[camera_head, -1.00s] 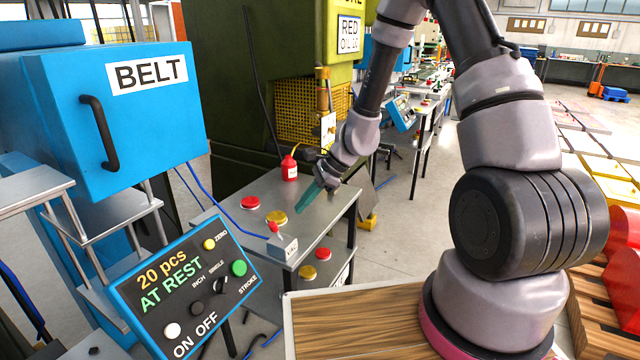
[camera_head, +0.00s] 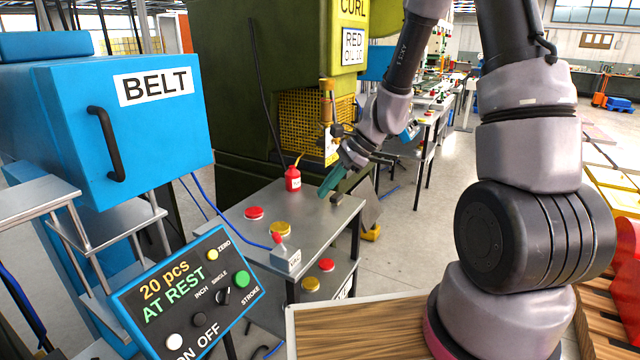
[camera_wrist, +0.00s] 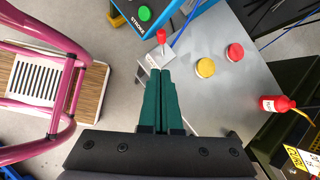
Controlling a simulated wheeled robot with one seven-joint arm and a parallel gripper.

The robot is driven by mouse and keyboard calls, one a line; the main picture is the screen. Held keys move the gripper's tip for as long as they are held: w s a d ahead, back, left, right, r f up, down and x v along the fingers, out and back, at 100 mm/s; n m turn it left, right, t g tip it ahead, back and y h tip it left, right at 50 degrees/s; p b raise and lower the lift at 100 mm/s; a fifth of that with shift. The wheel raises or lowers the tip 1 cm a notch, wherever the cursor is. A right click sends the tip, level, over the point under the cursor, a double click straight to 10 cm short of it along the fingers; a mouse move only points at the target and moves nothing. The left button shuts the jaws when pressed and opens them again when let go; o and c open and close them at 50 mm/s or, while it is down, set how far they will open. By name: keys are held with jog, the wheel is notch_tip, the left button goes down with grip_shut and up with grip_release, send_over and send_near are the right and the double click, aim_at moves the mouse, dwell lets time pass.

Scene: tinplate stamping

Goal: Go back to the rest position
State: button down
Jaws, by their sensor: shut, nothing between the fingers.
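My gripper (camera_head: 328,187) has green fingers and hangs above the right part of the grey metal table (camera_head: 330,225) in the head view. In the wrist view the green fingers (camera_wrist: 160,78) lie close together with nothing between them. On the table are a red lid (camera_head: 254,213), a yellow lid (camera_head: 281,229), a red bottle (camera_head: 293,179) and a small box with a red-topped lever (camera_head: 286,255). The fingers appear apart from all of these. In the wrist view the red bottle (camera_wrist: 275,103) stands at the right.
A control panel (camera_head: 185,295) reading "20 pcs" and "AT REST" stands at the front left. A blue BELT cabinet (camera_head: 150,140) is behind it. A green press (camera_head: 235,90) stands behind the table. A red and a yellow lid lie on the lower shelf. Open floor (camera_head: 410,240) lies right of the table.

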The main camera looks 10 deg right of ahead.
jog(key=s+d+r+n+t+h, duration=0.1)
jog(key=s+d+r+n, duration=0.15)
jog(key=r, duration=0.55)
jog(key=s+d+r+n+t+h, duration=0.1)
jog(key=s+d+r+n+t, duration=0.2)
jog(key=r, duration=0.5)
jog(key=s+d+r+n+t+h, duration=0.2)
jog(key=s+d+r+n+h, duration=0.1)
jog(key=s+d+r+n, duration=0.3)
jog(key=s+d+r, duration=0.2)
jog(key=s+r, duration=0.2)
jog(key=r, duration=0.1)
jog(key=shift+s+t, duration=0.2)
jog(key=shift+t, duration=0.1)
